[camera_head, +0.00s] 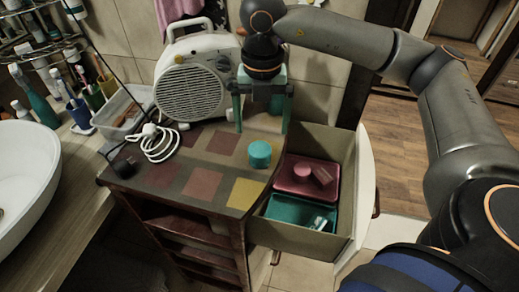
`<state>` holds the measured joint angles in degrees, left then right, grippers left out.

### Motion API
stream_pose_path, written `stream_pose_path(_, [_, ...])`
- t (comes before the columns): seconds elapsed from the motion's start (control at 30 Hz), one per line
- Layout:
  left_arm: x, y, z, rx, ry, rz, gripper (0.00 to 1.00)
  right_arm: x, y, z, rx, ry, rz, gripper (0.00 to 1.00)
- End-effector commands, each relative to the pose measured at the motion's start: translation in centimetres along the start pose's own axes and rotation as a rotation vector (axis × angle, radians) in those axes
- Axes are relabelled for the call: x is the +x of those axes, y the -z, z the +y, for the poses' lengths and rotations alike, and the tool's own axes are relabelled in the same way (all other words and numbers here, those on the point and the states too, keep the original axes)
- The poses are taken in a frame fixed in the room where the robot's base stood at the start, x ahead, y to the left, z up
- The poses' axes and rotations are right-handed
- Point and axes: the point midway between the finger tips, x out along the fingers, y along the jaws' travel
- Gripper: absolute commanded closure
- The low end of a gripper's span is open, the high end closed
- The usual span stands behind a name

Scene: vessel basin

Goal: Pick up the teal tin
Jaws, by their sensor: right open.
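The teal tin (260,154) is a small round tin standing on the tiled top of the wooden cabinet (228,186), near its right edge. My right gripper (262,128) points down just above and behind the tin, its two teal fingers spread apart, with nothing between them. The fingertips are close to the cabinet top; I cannot tell whether they touch it. My left gripper does not show.
A white fan heater (197,84) stands behind, with a white cable (155,143) beside it. An open drawer (338,156) at right holds a red tray (287,183) and a teal tray (278,208) with small items. A white basin (22,172) is at left.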

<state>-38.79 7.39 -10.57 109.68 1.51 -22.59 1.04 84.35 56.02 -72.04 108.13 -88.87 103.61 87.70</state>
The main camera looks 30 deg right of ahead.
Motion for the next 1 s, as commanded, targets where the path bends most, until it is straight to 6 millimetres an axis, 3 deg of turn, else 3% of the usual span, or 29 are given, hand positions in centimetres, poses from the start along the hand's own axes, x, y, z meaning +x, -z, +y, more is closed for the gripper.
stream_pose_path(0.13, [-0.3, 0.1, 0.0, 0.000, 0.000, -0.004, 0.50, 2.6, 0.1, 0.0, -0.001, 0.003, 0.003, 0.00])
stream_pose_path(0.43, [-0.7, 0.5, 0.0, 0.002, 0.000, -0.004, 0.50, 5.2, 0.1, 0.2, -0.001, 0.002, 0.002, 0.00])
stream_pose_path(0.7, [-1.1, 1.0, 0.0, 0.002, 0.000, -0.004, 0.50, 8.9, 0.1, 0.4, 0.000, 0.001, 0.001, 0.00])
stream_pose_path(1.0, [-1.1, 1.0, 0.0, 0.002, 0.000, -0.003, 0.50, 9.4, 0.1, 0.5, -0.001, -0.001, 0.000, 0.01])
